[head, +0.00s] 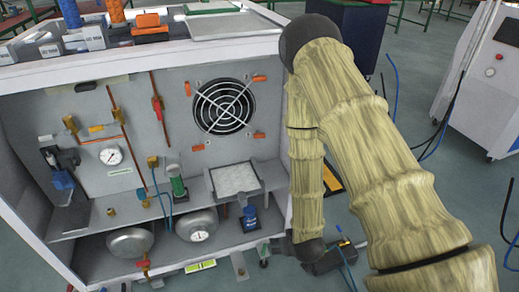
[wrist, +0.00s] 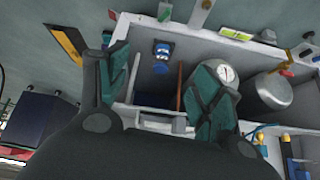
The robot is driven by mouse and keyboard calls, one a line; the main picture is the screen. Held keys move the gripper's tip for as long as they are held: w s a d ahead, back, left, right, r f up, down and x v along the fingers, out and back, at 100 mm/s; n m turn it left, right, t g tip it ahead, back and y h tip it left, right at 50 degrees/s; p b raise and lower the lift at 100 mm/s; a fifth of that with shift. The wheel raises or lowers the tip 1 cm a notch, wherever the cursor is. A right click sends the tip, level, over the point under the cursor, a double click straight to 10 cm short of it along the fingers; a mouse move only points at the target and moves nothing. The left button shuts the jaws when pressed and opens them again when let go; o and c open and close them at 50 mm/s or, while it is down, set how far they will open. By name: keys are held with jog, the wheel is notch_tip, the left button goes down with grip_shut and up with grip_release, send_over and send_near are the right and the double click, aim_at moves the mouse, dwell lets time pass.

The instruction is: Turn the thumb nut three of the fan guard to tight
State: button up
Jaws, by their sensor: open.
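The fan guard (head: 224,107) is a round wire grille over a dark fan on the cabinet's grey back panel in the head view. Orange thumb nuts sit around it: upper left (head: 188,88), upper right (head: 260,78), lower right (head: 259,135) and lower left (head: 198,148). No label shows which one is number three. My gripper (wrist: 163,65) is open in the wrist view, with its two green fingers apart and nothing between them. I cannot make it out in the head view. The wrist view shows the cabinet's lower part upside down, without the fan guard.
Two silver tanks (head: 197,226) stand on the cabinet floor beside a blue bottle-like part (head: 249,217). A gauge (head: 111,154) and copper pipes fill the panel's left. My arm covers the cabinet's right edge. A white machine (head: 483,75) stands at far right.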

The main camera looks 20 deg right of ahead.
jog(key=w+d+r+t+b, duration=0.1)
jog(key=w+r+t+b, duration=0.3)
jog(key=w, duration=0.5)
jog(key=w+d+r+t+b, duration=0.1)
jog(key=w+t+b, duration=0.1)
jog(key=w+b, duration=0.45)
jog(key=t+b, duration=0.5)
jog(key=b, duration=0.2)
send_near(261, 136)
jog(key=shift+y, duration=0.3)
jog(key=w+b, duration=0.1)
jog(key=w, duration=0.4)
jog(key=w+b, duration=0.1)
jog(key=w, duration=0.3)
jog(key=shift+w+a+f, duration=0.15)
jog(key=shift+w, duration=0.25)
jog(key=c, duration=1)
